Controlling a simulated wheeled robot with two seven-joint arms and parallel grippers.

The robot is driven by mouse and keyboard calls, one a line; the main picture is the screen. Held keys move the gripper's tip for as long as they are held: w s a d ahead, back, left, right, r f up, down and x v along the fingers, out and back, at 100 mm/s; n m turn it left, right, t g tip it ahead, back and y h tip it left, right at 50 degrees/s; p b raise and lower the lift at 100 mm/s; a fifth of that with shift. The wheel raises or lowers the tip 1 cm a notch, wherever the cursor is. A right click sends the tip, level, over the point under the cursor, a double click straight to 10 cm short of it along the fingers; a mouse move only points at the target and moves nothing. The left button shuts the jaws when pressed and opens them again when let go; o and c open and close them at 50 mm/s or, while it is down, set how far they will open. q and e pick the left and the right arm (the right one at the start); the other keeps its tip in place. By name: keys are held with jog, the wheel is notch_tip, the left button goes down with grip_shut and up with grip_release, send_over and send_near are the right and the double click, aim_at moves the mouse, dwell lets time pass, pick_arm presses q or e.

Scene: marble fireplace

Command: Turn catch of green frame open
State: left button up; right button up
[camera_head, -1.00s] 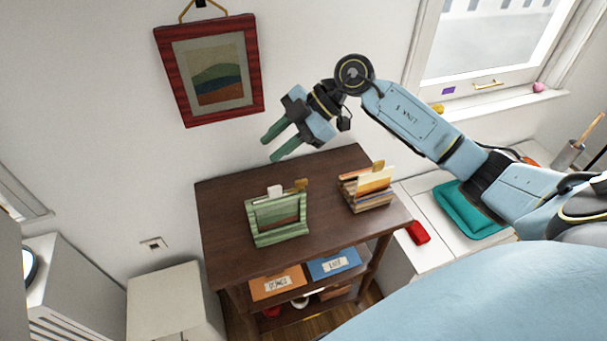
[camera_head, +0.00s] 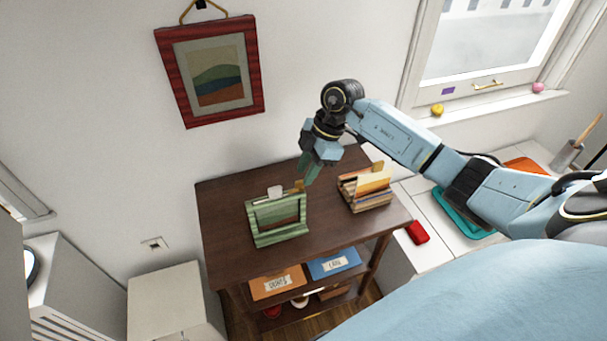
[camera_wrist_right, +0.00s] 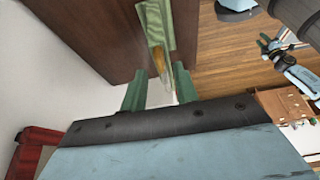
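The green frame (camera_head: 278,236) stands upright on the dark wooden table (camera_head: 235,266). A brass tab (camera_head: 299,186), which looks like its catch, rises at the frame's top right corner; a white piece (camera_head: 274,191) shows at the top middle. My right gripper (camera_head: 306,172) points down just above and behind that corner. In the right wrist view, the gripper's green fingers (camera_wrist_right: 160,90) are apart, with the brass tab (camera_wrist_right: 158,58) beyond and between them and the green frame (camera_wrist_right: 155,18) further on. I cannot tell whether they touch the tab.
A stack of cards or envelopes (camera_head: 366,188) stands on the table right of the frame. A red picture frame (camera_head: 257,65) hangs on the wall behind. A white cabinet (camera_head: 170,300) stands at left; a red object (camera_head: 416,232) lies at right.

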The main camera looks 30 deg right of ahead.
aim_at(298, 186)
jog(key=shift+x, duration=1.2)
grip_shut()
